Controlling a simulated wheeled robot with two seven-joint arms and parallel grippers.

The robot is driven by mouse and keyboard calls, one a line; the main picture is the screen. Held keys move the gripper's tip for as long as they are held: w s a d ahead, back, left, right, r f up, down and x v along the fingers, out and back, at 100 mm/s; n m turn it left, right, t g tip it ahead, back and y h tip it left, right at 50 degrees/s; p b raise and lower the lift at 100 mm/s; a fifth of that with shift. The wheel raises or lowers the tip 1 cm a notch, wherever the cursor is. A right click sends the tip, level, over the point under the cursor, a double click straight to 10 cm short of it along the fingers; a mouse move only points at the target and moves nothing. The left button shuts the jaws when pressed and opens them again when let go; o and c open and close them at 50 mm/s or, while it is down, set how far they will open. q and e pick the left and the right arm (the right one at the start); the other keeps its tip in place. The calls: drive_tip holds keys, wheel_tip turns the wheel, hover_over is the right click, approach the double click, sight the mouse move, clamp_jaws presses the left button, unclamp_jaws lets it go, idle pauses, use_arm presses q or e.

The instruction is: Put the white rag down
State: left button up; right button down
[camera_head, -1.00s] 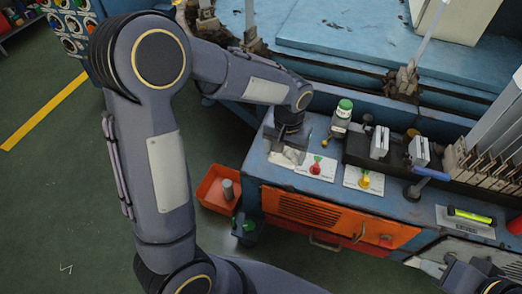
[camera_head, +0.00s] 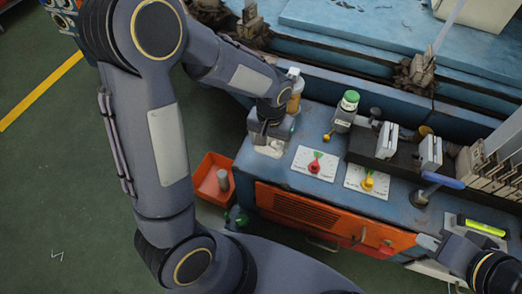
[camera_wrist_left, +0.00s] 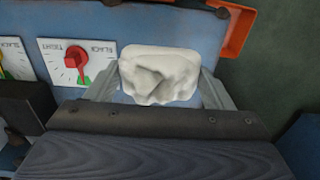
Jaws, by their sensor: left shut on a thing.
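The white rag (camera_wrist_left: 158,76) is a crumpled cloth between the two fingers of my left gripper (camera_wrist_left: 158,92) in the left wrist view. In the head view, my left gripper (camera_head: 268,146) is at the left end of the blue bench top, left of the card with the red knob. Only a little of the rag (camera_head: 268,152) shows under it. I cannot tell whether the rag touches the bench. My right gripper (camera_head: 430,243) is low at the right, by the bench's front edge; its finger opening is unclear.
The bench (camera_head: 330,120) carries a red-knob card (camera_head: 314,163), a yellow-knob card (camera_head: 367,181), a green-capped bottle (camera_head: 346,108) and an amber bottle (camera_head: 296,92) behind my left wrist. A yellow-green level (camera_head: 481,226) lies at the right. An orange bin (camera_head: 213,178) stands below the left end.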

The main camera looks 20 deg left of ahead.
use_arm(q)
drive_tip(key=a+f, duration=0.1)
drive_tip(key=f, duration=0.1)
drive_tip(key=w+a+f+b, duration=0.1)
drive_tip(key=a+f, duration=0.1)
drive_tip(key=shift+w+f, duration=0.15)
drive_tip(key=shift+w+a+f+b, duration=0.15)
drive_tip(key=shift+f+b, duration=0.5)
drive_tip(key=shift+f, duration=0.95)
drive_tip(key=shift+f, duration=0.2)
drive_tip(key=o, duration=1)
drive_tip(key=shift+c, duration=0.2)
drive_tip(key=shift+r, duration=0.15)
